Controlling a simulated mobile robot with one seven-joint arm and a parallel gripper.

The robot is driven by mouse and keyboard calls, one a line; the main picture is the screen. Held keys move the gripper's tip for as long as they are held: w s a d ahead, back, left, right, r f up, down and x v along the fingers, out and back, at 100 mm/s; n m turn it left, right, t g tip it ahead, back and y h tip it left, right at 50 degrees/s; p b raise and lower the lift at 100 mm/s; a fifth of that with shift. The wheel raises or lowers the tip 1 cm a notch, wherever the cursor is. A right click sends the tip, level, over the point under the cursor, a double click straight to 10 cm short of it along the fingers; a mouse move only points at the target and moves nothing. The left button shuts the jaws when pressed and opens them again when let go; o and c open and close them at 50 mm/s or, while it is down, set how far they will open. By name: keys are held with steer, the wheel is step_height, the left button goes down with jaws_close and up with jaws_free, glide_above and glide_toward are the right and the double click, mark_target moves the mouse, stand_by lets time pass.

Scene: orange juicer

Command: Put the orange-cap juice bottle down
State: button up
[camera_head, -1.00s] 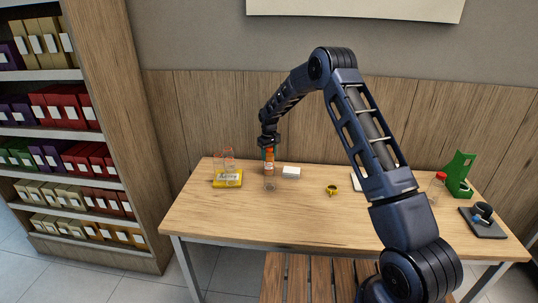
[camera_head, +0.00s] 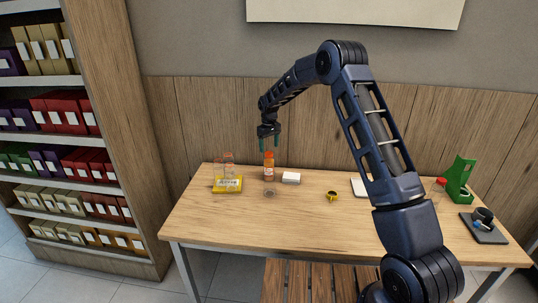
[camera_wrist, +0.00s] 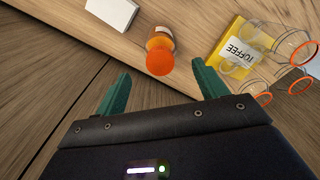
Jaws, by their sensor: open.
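The orange-cap juice bottle (camera_head: 269,169) stands upright on the wooden table, toward its back left. In the wrist view its orange cap (camera_wrist: 160,60) shows beyond the fingertips, between their lines. My gripper (camera_head: 268,145) is open and empty above the bottle, with its green fingers pointing down and apart from the cap. The spread fingers also show in the wrist view (camera_wrist: 163,82).
A yellow toffee box (camera_head: 228,186) with clear glasses (camera_head: 229,160) is left of the bottle.

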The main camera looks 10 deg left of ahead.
steer(key=shift+r, duration=1.85)
steer(key=shift+d+r, duration=0.15)
steer(key=shift+r, duration=0.05)
steer(key=s+d+r+m+t, duration=0.1)
steer(key=s+d+r+m, duration=0.1)
steer(key=s+d+r, duration=0.9)
steer(key=s+d+r+m+t, duration=0.15)
steer(key=s+d+r, duration=0.55)
steer(key=d+r, duration=0.7)
steer(key=s+d+r+m, duration=0.2)
steer(key=s+d+m, duration=0.1)
steer(key=s+d, duration=0.95)
steer(key=s+d+f+m+t, duration=0.1)
steer(key=s+d+f, duration=0.1)
steer(key=s, duration=0.6)
steer(key=s+d+f+m+t, duration=0.1)
steer(key=s+d+f, duration=0.1)
steer(key=s, duration=0.7)
steer(key=shift+s+f, duration=0.3)
steer(key=shift+f, duration=0.05)
steer(key=shift+m, duration=0.25)
